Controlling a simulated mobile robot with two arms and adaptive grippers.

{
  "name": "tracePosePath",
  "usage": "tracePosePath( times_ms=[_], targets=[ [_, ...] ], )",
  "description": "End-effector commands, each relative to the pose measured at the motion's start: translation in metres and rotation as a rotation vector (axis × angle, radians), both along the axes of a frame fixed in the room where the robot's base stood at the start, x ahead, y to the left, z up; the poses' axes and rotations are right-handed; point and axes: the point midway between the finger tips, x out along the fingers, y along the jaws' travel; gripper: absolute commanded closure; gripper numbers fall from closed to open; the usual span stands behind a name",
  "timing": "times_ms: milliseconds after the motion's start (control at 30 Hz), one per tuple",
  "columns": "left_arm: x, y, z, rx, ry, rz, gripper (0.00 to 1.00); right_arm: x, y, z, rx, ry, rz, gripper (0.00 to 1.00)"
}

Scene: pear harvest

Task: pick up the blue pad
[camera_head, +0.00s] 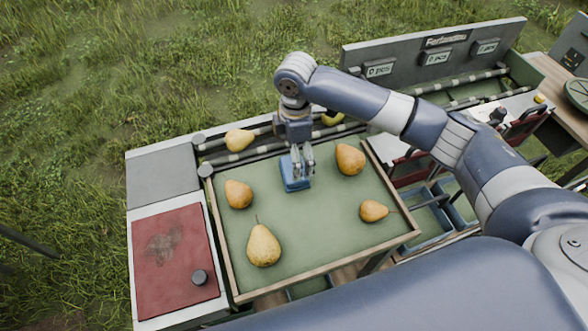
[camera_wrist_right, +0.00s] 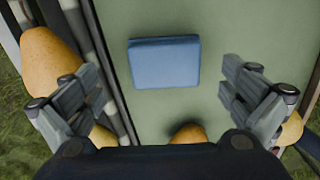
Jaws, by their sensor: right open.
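The blue pad (camera_head: 292,184) is a small flat square block lying on the green tray surface, near its middle towards the back. In the right wrist view the pad (camera_wrist_right: 164,62) lies whole between and beyond the fingers, with nothing gripping it. My right gripper (camera_head: 302,160) points down just over the pad and covers part of it in the head view. Its fingers (camera_wrist_right: 158,100) are spread wide and empty in the wrist view. I cannot tell from these views how high the fingertips are above the pad. My left gripper does not show.
Several pears lie on the wood-rimmed tray (camera_head: 228,262) around the pad, the nearest being one pear (camera_head: 350,159) to the right and one (camera_head: 238,194) to the left. More pears (camera_head: 239,139) rest on the rails behind. A red board (camera_head: 172,262) lies left of the tray.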

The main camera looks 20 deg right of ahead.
Motion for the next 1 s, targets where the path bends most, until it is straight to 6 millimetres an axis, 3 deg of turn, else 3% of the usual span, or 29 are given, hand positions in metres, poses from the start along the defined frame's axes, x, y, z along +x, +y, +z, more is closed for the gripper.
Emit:
tracePosePath(
  times_ms=[233, 400, 667, 900, 1000],
  targets=[
    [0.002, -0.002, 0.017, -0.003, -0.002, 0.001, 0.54, -0.007, 0.005, -0.028, -0.001, 0.003, 0.0, 0.0],
    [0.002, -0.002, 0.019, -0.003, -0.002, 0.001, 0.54, -0.006, 0.006, -0.049, 0.0, -0.001, -0.001, 0.0],
    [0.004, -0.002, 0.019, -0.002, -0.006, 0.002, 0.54, -0.006, 0.005, -0.053, 0.0, -0.003, 0.0, 0.0],
    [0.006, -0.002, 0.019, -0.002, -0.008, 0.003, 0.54, -0.006, 0.005, -0.053, 0.0, -0.002, 0.0, 0.49],
    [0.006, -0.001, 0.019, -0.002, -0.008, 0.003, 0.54, -0.006, 0.005, -0.053, 0.0, -0.002, 0.0, 0.49]
  ],
)
